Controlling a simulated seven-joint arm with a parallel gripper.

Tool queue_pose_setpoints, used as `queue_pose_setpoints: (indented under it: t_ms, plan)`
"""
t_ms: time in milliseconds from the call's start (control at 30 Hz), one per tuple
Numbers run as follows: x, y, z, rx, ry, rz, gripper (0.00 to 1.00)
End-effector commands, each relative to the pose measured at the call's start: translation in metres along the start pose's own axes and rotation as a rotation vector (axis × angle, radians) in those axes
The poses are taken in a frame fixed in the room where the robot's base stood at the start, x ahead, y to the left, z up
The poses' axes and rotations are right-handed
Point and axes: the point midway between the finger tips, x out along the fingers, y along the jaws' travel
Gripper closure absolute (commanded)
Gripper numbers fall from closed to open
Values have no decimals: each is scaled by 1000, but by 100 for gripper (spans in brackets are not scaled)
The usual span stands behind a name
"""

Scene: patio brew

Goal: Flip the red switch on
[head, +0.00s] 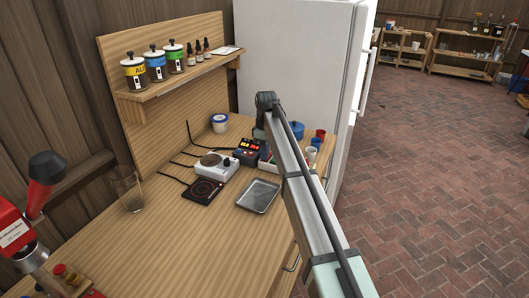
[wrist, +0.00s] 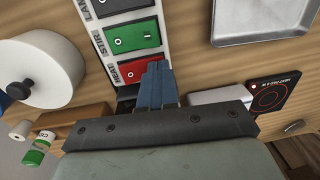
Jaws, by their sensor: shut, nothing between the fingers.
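The red switch (wrist: 130,70), labelled HEAT, is a rocker on a pale panel (wrist: 108,54) in the wrist view. It lies below a green switch (wrist: 131,37) labelled STIR; another dark switch is cut off at the top edge, by the label LAMP. My gripper (wrist: 155,68) is shut and empty, its blue fingertips at the right end of the red switch, covering part of it. I cannot tell whether the tips touch it or which way the rocker is tilted. In the head view my arm hides my fingers, and I cannot make out the red switch.
A metal tray (head: 258,196), a black heating pad (head: 203,191) and a white hotplate (head: 213,167) stand on the wooden bench (head: 165,235). A dark box with red displays (head: 249,150) is left of my arm. A clear glass (head: 128,188) stands at the left.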

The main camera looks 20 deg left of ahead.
Motion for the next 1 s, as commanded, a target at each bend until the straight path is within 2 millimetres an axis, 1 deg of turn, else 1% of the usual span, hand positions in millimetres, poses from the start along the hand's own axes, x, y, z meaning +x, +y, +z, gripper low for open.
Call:
queue_pose_setpoints:
  t_ms: [500, 867, 1000]
  plan:
    - [-7, 14, 0, 1, 0, 0, 100]
    - [-8, 14, 0, 1, 0, 0, 100]
    - [-15, 13, 0, 0, 0, 0, 100]
